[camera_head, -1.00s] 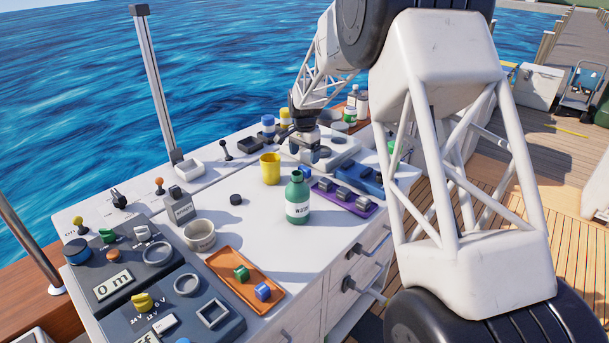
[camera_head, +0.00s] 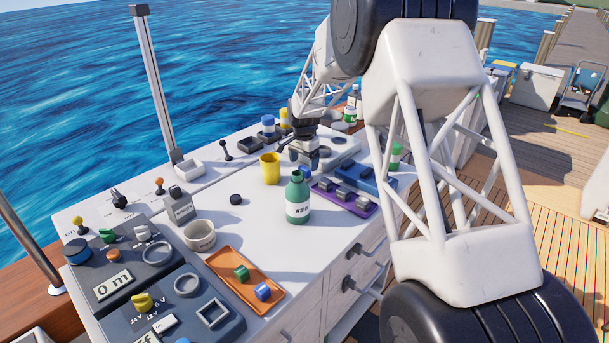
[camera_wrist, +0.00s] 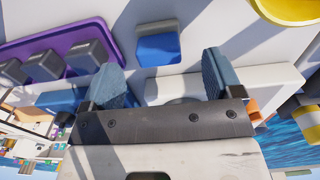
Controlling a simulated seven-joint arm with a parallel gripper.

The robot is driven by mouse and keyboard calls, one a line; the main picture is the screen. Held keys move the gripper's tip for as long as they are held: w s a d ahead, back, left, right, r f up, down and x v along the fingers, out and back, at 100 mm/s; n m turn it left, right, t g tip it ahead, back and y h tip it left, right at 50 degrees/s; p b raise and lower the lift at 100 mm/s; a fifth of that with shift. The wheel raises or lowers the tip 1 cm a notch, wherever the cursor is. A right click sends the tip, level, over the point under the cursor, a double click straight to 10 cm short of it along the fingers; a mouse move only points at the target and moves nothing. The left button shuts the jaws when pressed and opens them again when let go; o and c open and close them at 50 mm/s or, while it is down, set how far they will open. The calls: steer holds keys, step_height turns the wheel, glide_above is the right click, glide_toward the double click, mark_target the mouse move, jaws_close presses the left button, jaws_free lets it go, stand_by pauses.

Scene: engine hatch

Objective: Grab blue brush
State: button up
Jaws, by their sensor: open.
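A small blue block with a grey edge (camera_wrist: 158,45), which may be the blue brush, lies on the white worktop in the wrist view. It lies beyond and between my fingertips, apart from them. In the head view a small blue piece (camera_head: 308,171) shows just below my gripper (camera_head: 303,152), left of the purple tray, partly hidden. My gripper (camera_wrist: 162,72) is open and empty, its two blue-grey fingers spread wide.
A purple tray (camera_wrist: 92,30) with several grey blocks is beside the fingers. A yellow cup (camera_head: 270,168) and a green bottle (camera_head: 297,199) stand close by.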

mark_target(304, 167)
steer(key=shift+d+f, duration=0.1)
steer(key=shift+f, duration=2.5)
steer(key=c, duration=1)
steer(key=shift+r, duration=0.1)
steer(key=shift+c, duration=0.2)
steer(key=shift+r, duration=4.95)
